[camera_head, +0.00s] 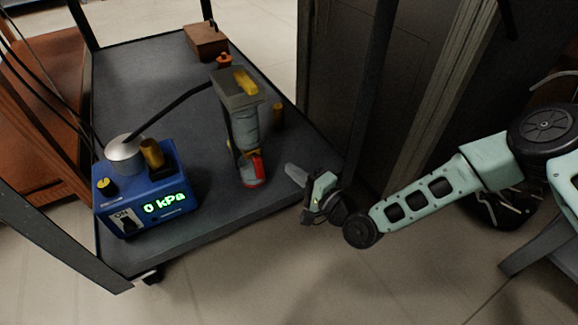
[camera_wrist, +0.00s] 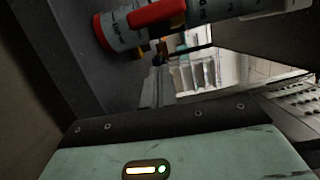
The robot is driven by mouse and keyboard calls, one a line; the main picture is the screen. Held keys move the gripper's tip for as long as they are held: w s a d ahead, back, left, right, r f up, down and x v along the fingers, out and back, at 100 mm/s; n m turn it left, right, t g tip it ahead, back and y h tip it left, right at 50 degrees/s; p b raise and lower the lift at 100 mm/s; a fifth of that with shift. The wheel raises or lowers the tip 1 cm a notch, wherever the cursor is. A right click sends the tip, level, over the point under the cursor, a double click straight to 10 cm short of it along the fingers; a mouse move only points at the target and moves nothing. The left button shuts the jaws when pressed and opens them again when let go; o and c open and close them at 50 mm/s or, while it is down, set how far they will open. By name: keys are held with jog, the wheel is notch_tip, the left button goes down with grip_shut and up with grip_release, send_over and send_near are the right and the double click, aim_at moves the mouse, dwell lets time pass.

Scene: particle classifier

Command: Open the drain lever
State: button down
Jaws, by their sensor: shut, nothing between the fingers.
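The particle classifier (camera_head: 243,125) is an upright, clear column with a grey top block and a yellow part, standing on the cart. Its red drain lever (camera_head: 257,165) is low on the column, on the side toward my gripper. In the wrist view the red lever (camera_wrist: 157,13) shows large at the top, across the grey-white column (camera_wrist: 122,33), which appears lying sideways. My gripper (camera_head: 290,171) is shut and empty, over the cart's right part, a short way right of the lever and apart from it. Its fingertips (camera_wrist: 157,70) show below the lever in the wrist view.
A blue pressure box (camera_head: 140,195) reading 0 kPa stands front left, with a metal cylinder (camera_head: 125,158) and black hose toward the column. A brown box (camera_head: 205,42) is at the back, a small brass cylinder (camera_head: 278,114) behind right. A dark cabinet (camera_head: 345,70) stands right.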

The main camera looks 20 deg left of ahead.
jog(key=p+v, duration=0.3)
jog(key=v, duration=0.5)
jog(key=shift+r, duration=0.15)
